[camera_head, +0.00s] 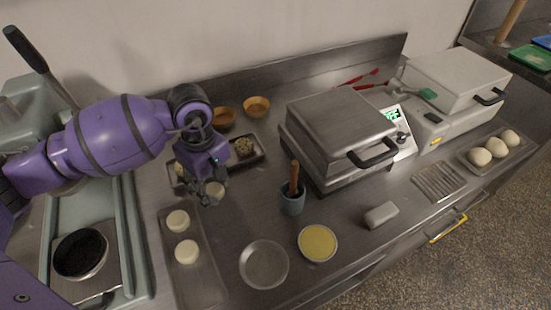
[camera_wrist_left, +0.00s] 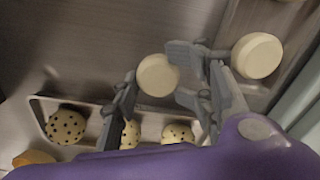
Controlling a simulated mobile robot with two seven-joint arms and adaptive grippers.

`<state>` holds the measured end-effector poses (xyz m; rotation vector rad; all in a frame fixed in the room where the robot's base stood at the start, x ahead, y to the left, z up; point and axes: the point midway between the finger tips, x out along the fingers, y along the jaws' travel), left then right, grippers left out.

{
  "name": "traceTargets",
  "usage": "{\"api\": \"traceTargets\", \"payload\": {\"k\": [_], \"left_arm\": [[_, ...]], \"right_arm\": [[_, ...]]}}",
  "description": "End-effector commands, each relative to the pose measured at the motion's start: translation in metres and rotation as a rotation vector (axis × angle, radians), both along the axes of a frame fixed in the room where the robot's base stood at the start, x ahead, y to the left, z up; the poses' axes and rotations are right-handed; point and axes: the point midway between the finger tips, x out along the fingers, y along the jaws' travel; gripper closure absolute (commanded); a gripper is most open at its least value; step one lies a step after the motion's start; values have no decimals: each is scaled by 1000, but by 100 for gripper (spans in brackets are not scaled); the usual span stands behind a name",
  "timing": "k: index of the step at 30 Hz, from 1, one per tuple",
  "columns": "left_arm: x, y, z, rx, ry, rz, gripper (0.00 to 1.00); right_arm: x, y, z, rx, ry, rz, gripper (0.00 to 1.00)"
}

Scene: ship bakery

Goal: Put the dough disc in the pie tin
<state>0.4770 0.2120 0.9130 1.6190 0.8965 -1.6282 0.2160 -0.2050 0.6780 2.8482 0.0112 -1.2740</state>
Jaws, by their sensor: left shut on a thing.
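My left gripper (camera_head: 213,190) is shut on a pale, round dough disc (camera_head: 215,188) and holds it above the counter. In the left wrist view the dough disc (camera_wrist_left: 158,75) sits between the fingertips. Two similar discs (camera_head: 178,220) (camera_head: 187,251) lie on a long metal tray (camera_head: 208,278) below the gripper; one shows in the left wrist view (camera_wrist_left: 257,55). An empty, round, shallow metal pie tin (camera_head: 264,264) rests on the counter, in front and to the right of the gripper. My right gripper is not in view.
A yellow-filled tin (camera_head: 317,243) sits right of the empty tin. A blue-grey cup (camera_head: 292,201) with a wooden-handled tool stands behind them. A tray of speckled dough balls (camera_head: 262,150) lies behind the gripper. A closed metal press (camera_head: 340,125) stands to the right.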

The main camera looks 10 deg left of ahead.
Motion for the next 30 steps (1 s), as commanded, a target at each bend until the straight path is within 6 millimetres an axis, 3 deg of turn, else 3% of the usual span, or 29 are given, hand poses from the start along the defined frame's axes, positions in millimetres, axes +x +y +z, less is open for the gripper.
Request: {"api": "traceTargets", "payload": {"k": [10,11,13,23,26,30], "left_arm": [[0,0,-3,0,-1,1,86],[0,0,-3,0,-1,1,57],[0,0,-2,0,-2,1,48],[0,0,0,-1,-3,1,48],[1,0,9,-1,-7,1,48],[3,0,37,-1,-14,2,48]], "right_arm": [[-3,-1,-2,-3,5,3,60],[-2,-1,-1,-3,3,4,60],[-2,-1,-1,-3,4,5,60],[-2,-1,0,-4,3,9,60],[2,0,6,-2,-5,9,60],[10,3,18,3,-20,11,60]]}}
